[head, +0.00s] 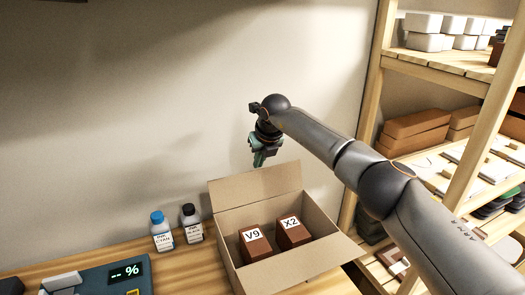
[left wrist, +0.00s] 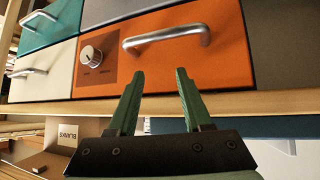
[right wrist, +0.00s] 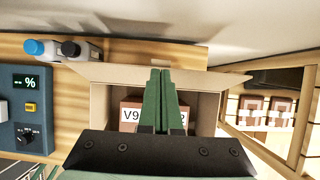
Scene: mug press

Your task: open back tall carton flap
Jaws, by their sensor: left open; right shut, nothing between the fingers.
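The cardboard carton (head: 232,238) stands on the wooden bench with its top open. Its back flap (head: 255,187) stands up, leaning, along the far side; the flap also shows in the right wrist view (right wrist: 120,74). Two brown boxes, marked V9 (head: 255,245) and X2 (head: 292,235), sit inside. My right gripper (head: 260,163) points down just above the back flap's top edge, shut and empty; its fingers (right wrist: 160,74) overlap the flap in the right wrist view, and I cannot tell if they touch. My left gripper (left wrist: 158,75) is open and empty before an orange drawer (left wrist: 225,45).
A blue-capped bottle (head: 161,236) and a black-capped bottle (head: 191,225) stand left of the carton. A blue device with a % display (head: 126,272) is at the front left. Wooden shelving (head: 430,60) stands at the right. The wall is close behind.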

